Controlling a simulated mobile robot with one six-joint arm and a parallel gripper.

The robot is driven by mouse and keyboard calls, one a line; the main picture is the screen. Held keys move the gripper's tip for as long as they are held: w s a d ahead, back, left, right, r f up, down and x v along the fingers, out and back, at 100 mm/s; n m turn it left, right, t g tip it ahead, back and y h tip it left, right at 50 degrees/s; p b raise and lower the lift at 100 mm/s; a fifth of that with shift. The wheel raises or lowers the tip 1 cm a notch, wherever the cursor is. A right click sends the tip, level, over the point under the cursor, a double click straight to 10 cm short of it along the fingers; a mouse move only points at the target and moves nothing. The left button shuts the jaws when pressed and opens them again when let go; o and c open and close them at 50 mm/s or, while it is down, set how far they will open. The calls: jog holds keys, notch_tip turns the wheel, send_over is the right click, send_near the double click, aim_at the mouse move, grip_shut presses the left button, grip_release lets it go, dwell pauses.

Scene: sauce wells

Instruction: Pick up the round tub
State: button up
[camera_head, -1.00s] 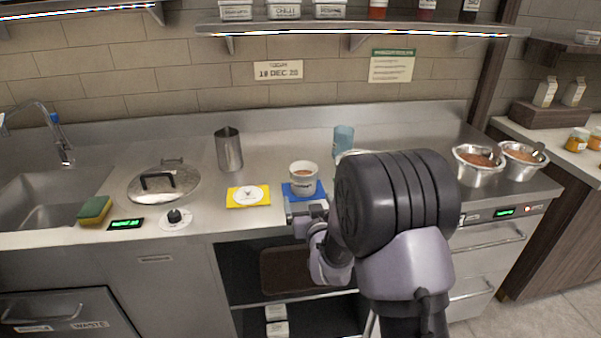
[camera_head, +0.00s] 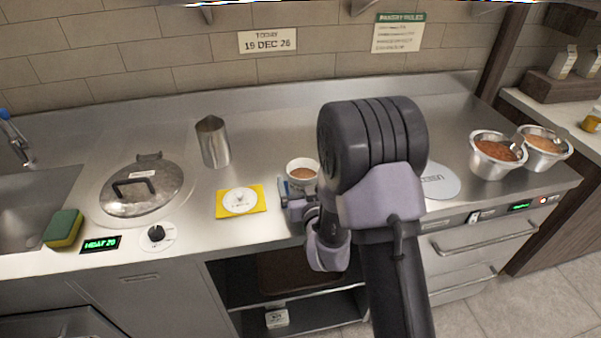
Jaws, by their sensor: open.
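A round white tub (camera_head: 302,172) with brown sauce inside stands upright on the steel counter, left of my arm's dark wrist. The tub's lower part and right edge are partly hidden by my gripper and arm. I cannot tell whether the jaws touch it or stand around it.
A yellow card with a white disc (camera_head: 240,201) lies left of the tub. Steel bowls of sauce (camera_head: 497,154) stand at the right. A round pale disc (camera_head: 438,181) shows right of my arm.

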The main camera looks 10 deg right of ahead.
aim_at(300, 162)
jog(key=shift+s, duration=0.15)
jog(key=shift+c, duration=1.4)
jog(key=c, duration=1.7)
jog(key=shift+r, duration=0.35)
notch_tip(300, 162, up, 4)
jog(key=shift+f+p, duration=0.2)
jog(key=shift+p, duration=0.8)
jog(key=s+d, duration=0.1)
jog(key=s, duration=0.1)
jog(key=s+d, duration=0.1)
jog(key=s, duration=0.2)
jog(key=s+d, duration=0.1)
jog(key=s, duration=0.1)
jog(key=shift+s+d, duration=0.35)
jog(key=p, duration=0.2)
jog(key=r+p, duration=0.1)
jog(key=shift+s+d+r+p, duration=0.2)
jog(key=shift+s+p, duration=0.1)
jog(key=shift+p, duration=0.1)
jog(key=s+p, duration=0.1)
jog(key=p, duration=0.3)
jog(key=shift+d, duration=0.2)
jog(key=s+p, duration=0.1)
jog(key=s+d+p, duration=0.1)
jog(key=s+p, duration=0.1)
jog(key=s+d+p, duration=0.1)
jog(key=shift+s+d, duration=0.1)
jog(key=shift+s, duration=0.15)
jog(key=shift+s+f+p, duration=0.3)
jog(key=shift+s, duration=0.1)
